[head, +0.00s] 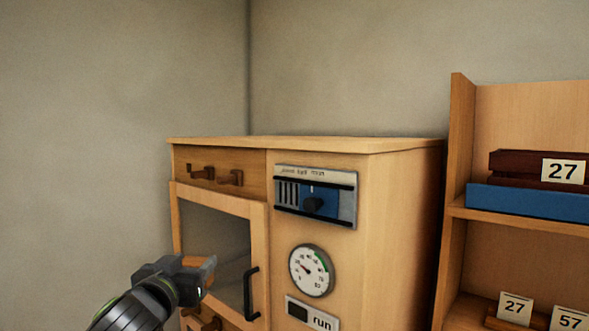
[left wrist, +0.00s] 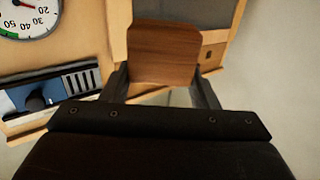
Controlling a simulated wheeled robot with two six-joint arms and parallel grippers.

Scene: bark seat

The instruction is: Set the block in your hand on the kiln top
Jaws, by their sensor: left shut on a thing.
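My left gripper (head: 205,272) is in front of the kiln's glass door in the head view, below the level of the kiln top (head: 320,144). It is shut on a brown wooden block (left wrist: 163,52), which sits between the two fingers in the left wrist view. In the head view the block is mostly hidden by the fingers. The kiln (head: 385,230) is a light wooden cabinet. Its top shows as a thin, steeply foreshortened strip, and nothing is seen standing on it. My right gripper is not in view.
The kiln front carries a door handle (head: 250,293), pegs (head: 230,178), a blue switch panel (head: 315,197), a gauge (head: 311,270) and a "run" sign (head: 312,313). A shelf unit (head: 456,180) stands close to the right, holding a blue tray (head: 525,208) and number cards. Open air lies above the kiln.

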